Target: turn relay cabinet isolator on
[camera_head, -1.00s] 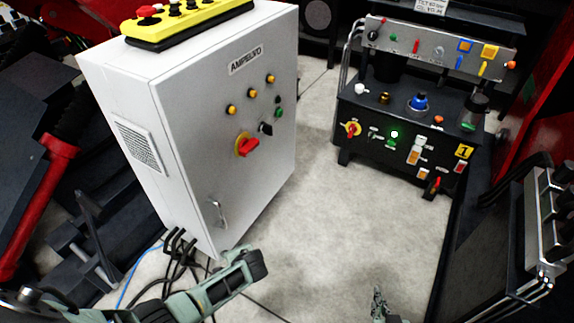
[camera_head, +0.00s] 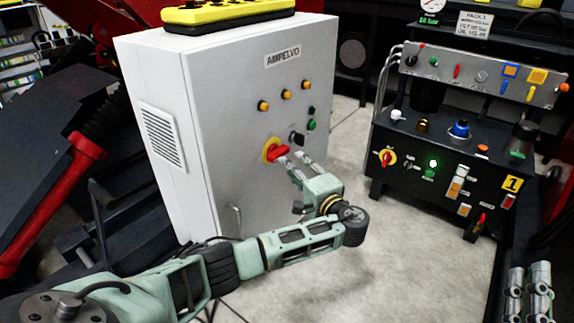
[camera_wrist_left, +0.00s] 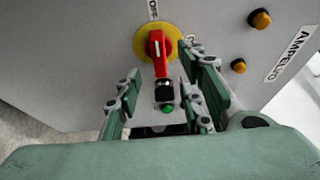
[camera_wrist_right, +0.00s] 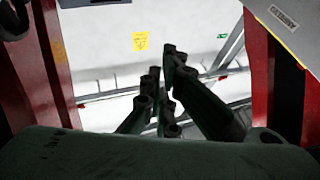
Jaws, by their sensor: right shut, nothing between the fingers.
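The relay cabinet isolator is a red rotary handle on a yellow disc (camera_head: 275,151) on the front of the grey AMPELVO cabinet (camera_head: 225,110). In the left wrist view the red handle (camera_wrist_left: 159,52) lies ahead of the fingers, its long end toward the gripper. An OFF label stands beside the disc; another label is partly covered by a finger. My left gripper (camera_head: 295,159) is open and close to the handle, with one finger on each side in the wrist view (camera_wrist_left: 160,68). Contact cannot be told. My right gripper (camera_wrist_right: 166,66) is shut and empty, away from the cabinet.
A black selector (camera_head: 297,138), a green button (camera_head: 311,125) and yellow lamps sit near the isolator. A yellow pendant (camera_head: 225,13) lies on top of the cabinet. A black control console (camera_head: 450,150) stands to the right, with clear floor between.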

